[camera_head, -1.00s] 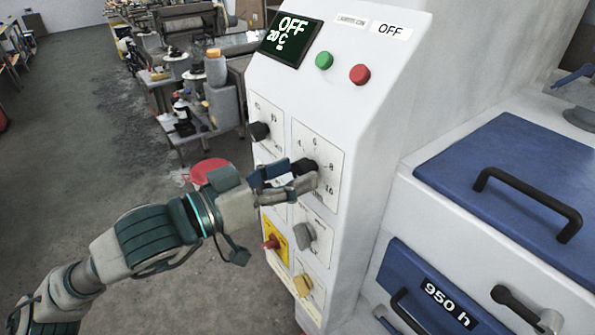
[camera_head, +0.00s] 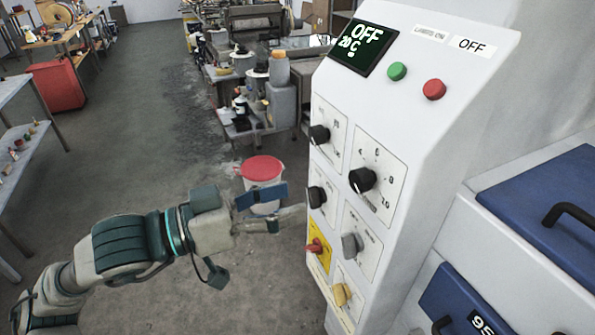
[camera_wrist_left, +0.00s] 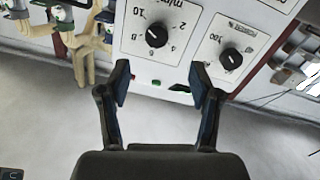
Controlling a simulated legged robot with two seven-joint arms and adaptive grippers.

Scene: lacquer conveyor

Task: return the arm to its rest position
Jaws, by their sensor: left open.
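My left arm comes in from the left in the head view. Its gripper (camera_head: 283,206) is just left of the white control panel (camera_head: 408,136), apart from the knobs as far as I can tell. In the left wrist view the gripper (camera_wrist_left: 162,82) has its two fingers wide apart with nothing between them. Beyond the fingertips that view shows a dial marked up to 10 (camera_wrist_left: 157,35) and a second dial (camera_wrist_left: 230,60). My right gripper is in neither view.
The panel carries black knobs (camera_head: 362,180), a red switch on yellow (camera_head: 315,246), and green (camera_head: 397,71) and red (camera_head: 434,90) buttons. Its display (camera_head: 363,46) reads OFF and 20 C. A red-lidded bucket (camera_head: 261,172) stands behind my gripper. Blue drawers are at right.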

